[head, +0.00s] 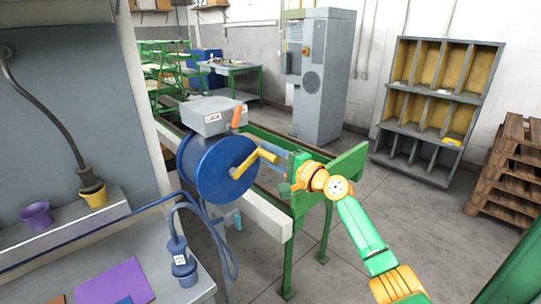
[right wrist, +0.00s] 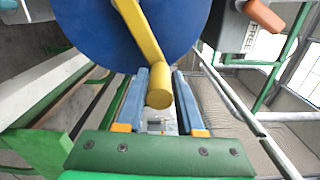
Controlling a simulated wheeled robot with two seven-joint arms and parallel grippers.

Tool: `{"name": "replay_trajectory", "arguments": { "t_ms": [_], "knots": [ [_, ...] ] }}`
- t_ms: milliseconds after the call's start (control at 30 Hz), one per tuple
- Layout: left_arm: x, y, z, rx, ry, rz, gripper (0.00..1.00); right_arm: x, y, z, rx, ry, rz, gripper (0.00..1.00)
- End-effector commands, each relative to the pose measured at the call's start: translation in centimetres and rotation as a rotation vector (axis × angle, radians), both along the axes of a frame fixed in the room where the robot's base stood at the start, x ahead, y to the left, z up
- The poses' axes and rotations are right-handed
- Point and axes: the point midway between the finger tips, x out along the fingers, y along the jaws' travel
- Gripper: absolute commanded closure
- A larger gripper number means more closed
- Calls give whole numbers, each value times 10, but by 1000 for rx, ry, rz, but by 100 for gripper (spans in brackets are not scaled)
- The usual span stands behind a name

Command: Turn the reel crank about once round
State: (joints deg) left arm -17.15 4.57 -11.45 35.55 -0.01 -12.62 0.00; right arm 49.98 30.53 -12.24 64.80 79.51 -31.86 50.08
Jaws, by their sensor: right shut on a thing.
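The blue reel (head: 213,172) stands beside a green-legged bench in the head view and fills the top of the right wrist view (right wrist: 120,30). Its yellow crank arm (head: 244,165) points up and to the right from the hub, ending in a yellow handle (head: 268,156). My right gripper (head: 276,155) reaches the handle from the right. In the right wrist view its two blue fingers (right wrist: 160,75) lie on either side of the handle knob (right wrist: 160,90), shut on it. My left gripper is not in view.
A grey box (head: 212,115) with an orange lever (head: 238,116) sits behind the reel. A workbench with a purple sheet (head: 113,287) and a blue plug (head: 180,262) is at the lower left. A grey cabinet (head: 322,75), cubby shelf (head: 437,105) and pallets (head: 508,165) stand behind.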

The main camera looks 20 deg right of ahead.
Motion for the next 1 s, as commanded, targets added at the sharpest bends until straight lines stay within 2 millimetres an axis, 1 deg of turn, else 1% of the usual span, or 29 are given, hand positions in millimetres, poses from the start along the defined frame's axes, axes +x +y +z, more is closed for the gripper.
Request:
{"name": "replay_trajectory", "arguments": {
  "t_ms": [333,367,400,433,867,933,1000],
  "knots": [
    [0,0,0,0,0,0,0,0,2,3,8,-5,4,100],
    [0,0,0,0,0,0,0,0,2,3,9,-5,4,55],
    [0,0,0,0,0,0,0,0,2,3,8,-5,3,44],
    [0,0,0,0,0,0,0,0,2,3,8,-5,3,40],
    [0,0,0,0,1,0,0,-1,0,2,3,-3,0,40],
    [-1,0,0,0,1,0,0,-5,-2,2,3,-4,0,40],
    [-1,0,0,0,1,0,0,-14,-6,1,2,-5,0,40]
  ]
}}
